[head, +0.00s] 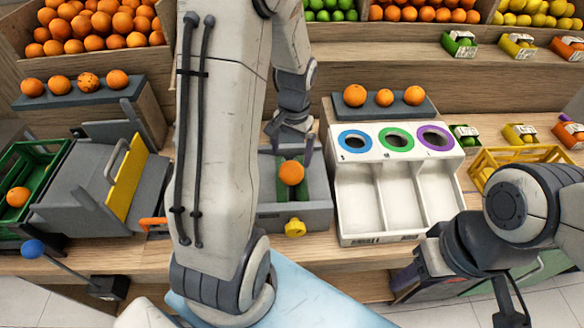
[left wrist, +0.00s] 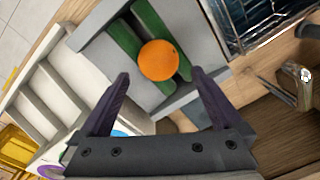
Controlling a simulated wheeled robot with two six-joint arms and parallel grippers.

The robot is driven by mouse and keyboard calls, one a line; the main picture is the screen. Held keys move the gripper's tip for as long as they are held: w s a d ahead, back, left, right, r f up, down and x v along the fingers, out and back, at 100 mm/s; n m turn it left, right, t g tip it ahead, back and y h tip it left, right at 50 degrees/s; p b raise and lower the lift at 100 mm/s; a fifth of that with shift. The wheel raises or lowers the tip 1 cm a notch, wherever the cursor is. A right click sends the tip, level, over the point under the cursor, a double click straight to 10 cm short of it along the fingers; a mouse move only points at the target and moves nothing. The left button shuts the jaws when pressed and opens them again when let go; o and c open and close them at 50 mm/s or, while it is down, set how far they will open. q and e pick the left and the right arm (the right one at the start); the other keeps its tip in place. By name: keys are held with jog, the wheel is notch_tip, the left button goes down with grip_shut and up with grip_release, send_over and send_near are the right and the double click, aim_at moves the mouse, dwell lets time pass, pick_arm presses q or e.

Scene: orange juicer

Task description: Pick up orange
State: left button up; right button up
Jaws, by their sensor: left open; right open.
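An orange (head: 291,173) sits on green rails (head: 282,190) in a grey box-like unit (head: 318,203) with a yellow knob at its front. My left gripper (head: 290,147) is open and empty, just behind and above this orange. In the left wrist view the orange (left wrist: 159,60) lies ahead of and between the two spread dark fingers (left wrist: 160,78), with no finger touching it. My right gripper (head: 402,280) is low at the right, by the table's front edge, open and away from the orange; its fingers are partly hard to make out.
A white bin unit (head: 372,240) with blue, green and purple rings stands right of the grey unit. A grey machine with a yellow plate (head: 126,185) and a green crate (head: 45,160) are at left. More oranges (head: 355,95) rest on grey stands behind.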

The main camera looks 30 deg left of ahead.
aim_at(294, 164)
pick_arm(q)
notch_tip(294, 164, down, 2)
jog(key=shift+f, duration=0.1)
notch_tip(294, 164, down, 4)
jog(key=shift+w+f+p, duration=0.1)
jog(key=shift+f+p, duration=0.05)
jog(key=shift+p, duration=0.7)
jog(key=shift+f, duration=0.55)
jog(key=shift+w, duration=0.1)
jog(key=c, duration=1.4)
jog(key=shift+a+r, duration=0.1)
jog(key=shift+r, duration=0.35)
jog(key=r, duration=0.1)
jog(key=r+b, duration=0.1)
jog(key=r, duration=0.1)
jog(key=shift+w+d+r, duration=0.3)
jog(key=shift+d, duration=0.05)
jog(key=w+d+r+p, duration=0.5)
jog(key=w+d+r, duration=0.5)
jog(key=w+r, duration=0.15)
jog(key=w+p, duration=0.1)
jog(key=w, duration=0.1)
jog(key=w+f+p, duration=0.1)
jog(key=w, duration=0.2)
jog(key=shift+w+d, duration=0.1)
jog(key=shift+w, duration=0.05)
jog(key=shift+f, duration=0.2)
